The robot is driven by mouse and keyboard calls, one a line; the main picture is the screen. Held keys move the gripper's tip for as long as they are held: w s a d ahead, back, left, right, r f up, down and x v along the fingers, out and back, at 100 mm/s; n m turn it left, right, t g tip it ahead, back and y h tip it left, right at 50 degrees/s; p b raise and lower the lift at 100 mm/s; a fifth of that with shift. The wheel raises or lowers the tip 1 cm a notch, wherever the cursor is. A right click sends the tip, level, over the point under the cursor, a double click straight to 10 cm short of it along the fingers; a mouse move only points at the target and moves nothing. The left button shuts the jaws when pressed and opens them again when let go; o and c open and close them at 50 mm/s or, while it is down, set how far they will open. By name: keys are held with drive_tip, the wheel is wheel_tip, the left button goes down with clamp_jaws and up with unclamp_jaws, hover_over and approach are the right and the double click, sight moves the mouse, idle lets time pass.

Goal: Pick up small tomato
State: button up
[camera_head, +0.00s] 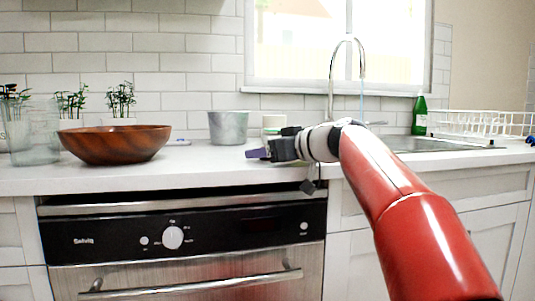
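No small tomato can be made out in the head view. The inside of the wooden bowl (115,144) is mostly hidden behind its near wall. My gripper (268,150) is at the end of my red arm, over the front part of the counter above the oven, pointing left. A small dark purple piece shows at its tip; I cannot tell whether it is part of the gripper or a separate thing. The fingers are seen from the side and are too small to tell open from shut.
A grey metal pot (228,127) and a pale cup (273,123) stand behind my gripper. Clear glasses (35,138) and potted plants (121,100) are at left. A green bottle (419,115) and white dish rack (480,123) are right. The counter (205,165) between bowl and gripper is free.

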drive_tip(key=c, duration=0.9)
